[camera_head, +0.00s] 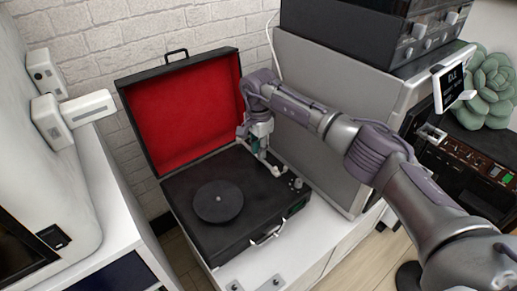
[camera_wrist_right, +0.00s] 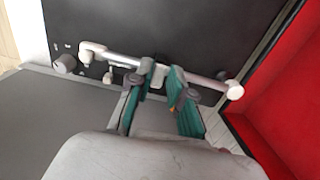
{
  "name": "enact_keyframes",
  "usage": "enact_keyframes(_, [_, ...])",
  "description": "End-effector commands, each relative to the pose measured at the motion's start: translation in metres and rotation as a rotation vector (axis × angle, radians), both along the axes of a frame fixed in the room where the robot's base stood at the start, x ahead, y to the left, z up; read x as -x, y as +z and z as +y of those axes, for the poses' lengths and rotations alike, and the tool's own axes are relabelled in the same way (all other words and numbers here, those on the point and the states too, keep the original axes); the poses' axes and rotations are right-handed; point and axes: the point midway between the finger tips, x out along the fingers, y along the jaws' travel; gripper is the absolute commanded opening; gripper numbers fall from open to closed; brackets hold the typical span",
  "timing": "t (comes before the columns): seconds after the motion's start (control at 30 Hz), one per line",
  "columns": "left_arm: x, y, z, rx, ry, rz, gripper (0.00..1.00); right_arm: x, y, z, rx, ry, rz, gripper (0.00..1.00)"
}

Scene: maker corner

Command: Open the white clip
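The record player (camera_head: 225,205) stands with its red-lined lid (camera_head: 185,105) up. Its pale tonearm (camera_wrist_right: 120,59) runs along one side of the deck. The white clip (camera_wrist_right: 159,76) sits at the tonearm in the right wrist view. In the head view I cannot make it out behind my gripper. My right gripper (camera_head: 258,148) points down over the tonearm. In the wrist view its green-padded fingertips (camera_wrist_right: 161,72) are parted, one on each side of the clip. I cannot tell whether they touch it. My left gripper is not in view.
The black platter (camera_head: 218,202) is empty, left of my right gripper. A big grey cabinet (camera_head: 310,100) stands close on the right, under black audio gear (camera_head: 375,30). A white machine (camera_head: 50,150) stands at the left. A green succulent (camera_head: 490,85) is at the far right.

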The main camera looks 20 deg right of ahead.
Motion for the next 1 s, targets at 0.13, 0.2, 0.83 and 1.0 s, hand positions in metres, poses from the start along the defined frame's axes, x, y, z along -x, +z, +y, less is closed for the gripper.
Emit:
enact_keyframes(0.13, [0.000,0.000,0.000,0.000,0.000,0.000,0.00,0.000,0.000,0.000,0.000,0.000,0.000,0.40])
enact_keyframes(0.2, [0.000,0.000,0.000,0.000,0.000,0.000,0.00,0.000,0.000,0.000,0.000,0.000,0.000,0.40])
enact_keyframes(0.83, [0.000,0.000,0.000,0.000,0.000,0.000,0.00,-0.001,0.078,0.000,0.001,0.000,-0.004,0.40])
enact_keyframes(1.0, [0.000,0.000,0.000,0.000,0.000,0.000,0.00,-0.001,0.106,0.000,0.000,-0.001,-0.002,0.40])
